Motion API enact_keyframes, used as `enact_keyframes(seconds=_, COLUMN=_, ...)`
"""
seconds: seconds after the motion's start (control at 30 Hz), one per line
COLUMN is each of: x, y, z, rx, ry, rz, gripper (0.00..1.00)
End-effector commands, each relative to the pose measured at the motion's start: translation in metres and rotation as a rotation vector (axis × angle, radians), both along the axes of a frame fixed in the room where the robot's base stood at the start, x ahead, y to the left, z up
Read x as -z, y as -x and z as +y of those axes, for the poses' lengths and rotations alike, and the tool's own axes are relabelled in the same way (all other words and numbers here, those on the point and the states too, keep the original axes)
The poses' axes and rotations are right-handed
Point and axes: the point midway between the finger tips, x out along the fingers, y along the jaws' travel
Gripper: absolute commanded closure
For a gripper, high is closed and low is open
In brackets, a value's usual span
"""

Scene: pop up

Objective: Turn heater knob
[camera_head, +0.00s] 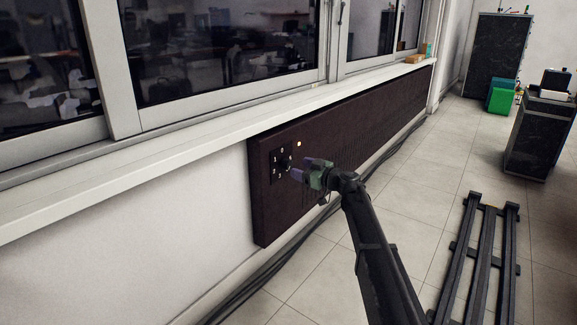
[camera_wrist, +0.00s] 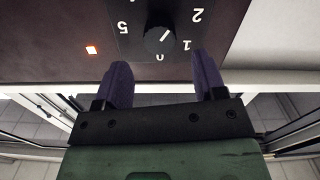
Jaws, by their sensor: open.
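The heater (camera_head: 345,140) is a long dark panel on the wall under the window sill. Its round black knob (camera_wrist: 160,40) sits on a black dial plate (camera_wrist: 212,42) with white numerals. The wrist view shows the dial upside down, with 0, 1, 2 and 5 readable. A short white mark shows on the knob; I cannot tell its exact setting. My gripper (camera_head: 302,169) has purple fingers and is close in front of the dial. In the wrist view my gripper (camera_wrist: 161,62) is open, with the knob ahead between the fingertips and not gripped.
The white sill (camera_head: 200,150) juts out above the heater. Dark cables (camera_head: 245,295) run along the wall's foot. Black floor rails (camera_head: 483,255) lie at the right.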

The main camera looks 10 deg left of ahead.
Motion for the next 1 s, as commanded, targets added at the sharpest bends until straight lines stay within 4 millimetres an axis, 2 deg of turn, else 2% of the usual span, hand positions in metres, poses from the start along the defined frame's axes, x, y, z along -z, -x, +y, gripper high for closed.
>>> enact_keyframes(seconds=0.1, x=0.000, y=-0.017, z=0.025, rx=-0.002, ry=0.000, rz=0.000, gripper=0.36)
enact_keyframes(seconds=0.23, x=0.000, y=-0.027, z=0.044, rx=-0.002, ry=0.000, rz=0.001, gripper=0.36)
enact_keyframes(seconds=0.37, x=0.000, y=-0.031, z=0.051, rx=-0.001, ry=0.000, rz=0.001, gripper=0.36)
enact_keyframes(seconds=0.57, x=0.000, y=-0.030, z=0.051, rx=-0.001, ry=0.000, rz=0.001, gripper=0.36)
enact_keyframes(seconds=0.9, x=0.000, y=-0.030, z=0.051, rx=-0.001, ry=0.000, rz=0.001, gripper=0.85)
enact_keyframes(seconds=1.0, x=0.000, y=-0.030, z=0.051, rx=-0.001, ry=-0.001, rz=0.003, gripper=0.85)
